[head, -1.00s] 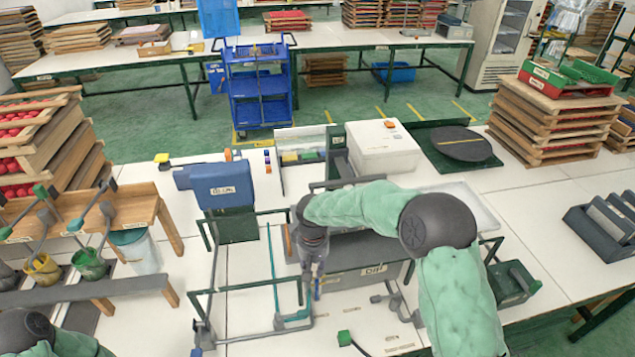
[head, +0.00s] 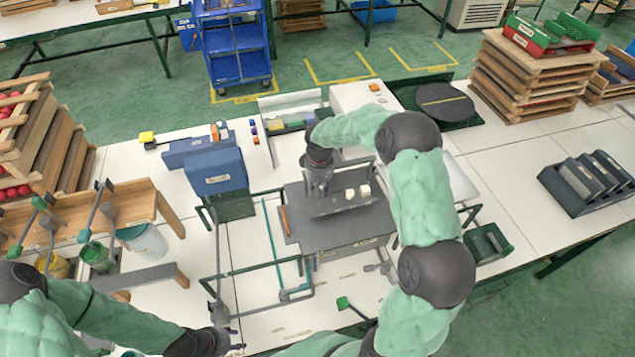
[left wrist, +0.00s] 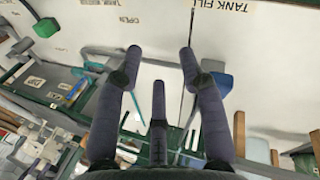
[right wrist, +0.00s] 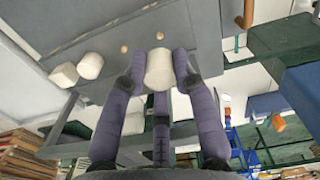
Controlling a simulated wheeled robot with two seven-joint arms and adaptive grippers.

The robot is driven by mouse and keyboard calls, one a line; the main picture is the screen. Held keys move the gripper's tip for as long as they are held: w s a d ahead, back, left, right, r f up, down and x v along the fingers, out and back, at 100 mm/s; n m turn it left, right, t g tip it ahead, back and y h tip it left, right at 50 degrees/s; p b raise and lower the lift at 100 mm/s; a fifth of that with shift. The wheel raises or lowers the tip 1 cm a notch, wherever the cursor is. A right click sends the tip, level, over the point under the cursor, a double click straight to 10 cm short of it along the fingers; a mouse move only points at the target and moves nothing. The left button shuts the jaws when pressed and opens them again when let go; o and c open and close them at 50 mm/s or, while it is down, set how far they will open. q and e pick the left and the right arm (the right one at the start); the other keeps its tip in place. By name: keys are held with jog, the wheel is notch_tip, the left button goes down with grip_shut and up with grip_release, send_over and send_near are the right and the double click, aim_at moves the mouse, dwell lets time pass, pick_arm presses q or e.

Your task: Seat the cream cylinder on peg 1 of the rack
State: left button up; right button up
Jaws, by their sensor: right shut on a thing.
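My right gripper (right wrist: 160,78) is shut on a cream cylinder (right wrist: 158,66), held upright between its fingers near the grey rack (right wrist: 188,22). In the head view my right gripper (head: 318,190) is above the dark grey block, and its fingers hide the held cylinder. Two other cream cylinders (right wrist: 63,75) (right wrist: 90,65) stand on the rack; they also show in the head view (head: 350,194) (head: 365,190). Two small tan spots (right wrist: 125,49) (right wrist: 160,36) may be pegs; I cannot tell which is peg 1. My left gripper (left wrist: 165,60) is open and empty above the white table.
A dark grey block (head: 345,232) is under the rack. A blue box (head: 216,172) stands to its left, with green rails and pipes (head: 270,245) between. A wooden stand (head: 130,212) with levers is at the left.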

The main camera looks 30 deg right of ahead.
aim_at(319, 203)
jog(key=shift+f+b, duration=0.8)
jog(key=shift+f, duration=0.9)
jog(key=shift+s+f+b, duration=0.1)
jog(key=shift+f+b, duration=0.45)
jog(key=shift+f, duration=0.05)
jog(key=shift+s+a+f+b, duration=0.1)
jog(key=shift+f+b, duration=0.65)
jog(key=shift+f, duration=0.25)
jog(key=shift+f+b, duration=0.35)
jog(key=shift+b, duration=0.05)
jog(key=shift+f+b, duration=0.45)
jog(key=shift+f, duration=0.15)
jog(key=o, duration=1.4)
jog(key=shift+o, duration=0.2)
jog(key=shift+r, duration=0.15)
